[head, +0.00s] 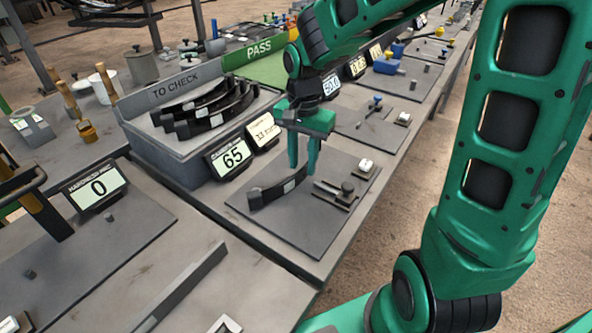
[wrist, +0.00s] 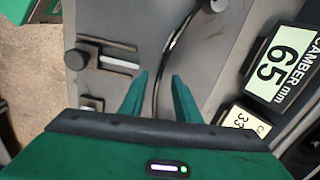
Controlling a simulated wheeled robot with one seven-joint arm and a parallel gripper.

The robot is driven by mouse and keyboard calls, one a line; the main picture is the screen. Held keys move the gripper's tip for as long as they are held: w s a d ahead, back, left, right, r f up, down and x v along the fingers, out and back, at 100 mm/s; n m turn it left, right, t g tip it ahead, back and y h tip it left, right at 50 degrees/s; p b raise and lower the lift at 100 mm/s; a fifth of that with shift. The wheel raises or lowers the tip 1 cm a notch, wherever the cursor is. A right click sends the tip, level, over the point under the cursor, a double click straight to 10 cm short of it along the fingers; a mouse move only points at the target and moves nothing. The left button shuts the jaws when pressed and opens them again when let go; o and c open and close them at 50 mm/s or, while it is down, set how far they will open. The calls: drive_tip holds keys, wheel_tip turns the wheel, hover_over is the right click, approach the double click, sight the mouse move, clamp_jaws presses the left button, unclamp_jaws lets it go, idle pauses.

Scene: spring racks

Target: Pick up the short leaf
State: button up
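A dark, thin, curved leaf (head: 262,194) with a pale label lies on the grey gauge plate (head: 300,230) in front of the camber display. In the wrist view the leaf (wrist: 174,42) runs as an arc from the top down between my fingers. My gripper (head: 302,168) points down over the leaf's right end in the head view. Its two green fingers are apart, one on each side of the leaf in the wrist view (wrist: 160,78). I cannot tell whether either finger touches it; its near end is hidden by my gripper.
The camber display (head: 232,158) reads 65, beside a smaller display (head: 263,131). Several dark leaves (head: 205,108) lie in the TO CHECK tray (head: 170,150). A small clamp fixture (head: 338,192) stands right of the leaf. A hardness display (head: 96,187) reads 0.

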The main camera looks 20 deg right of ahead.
drive_tip(key=shift+f, duration=1.4)
drive_tip(key=shift+c, duration=0.6)
clamp_jaws()
drive_tip(key=shift+w+r, duration=0.1)
drive_tip(key=shift+r, duration=0.1)
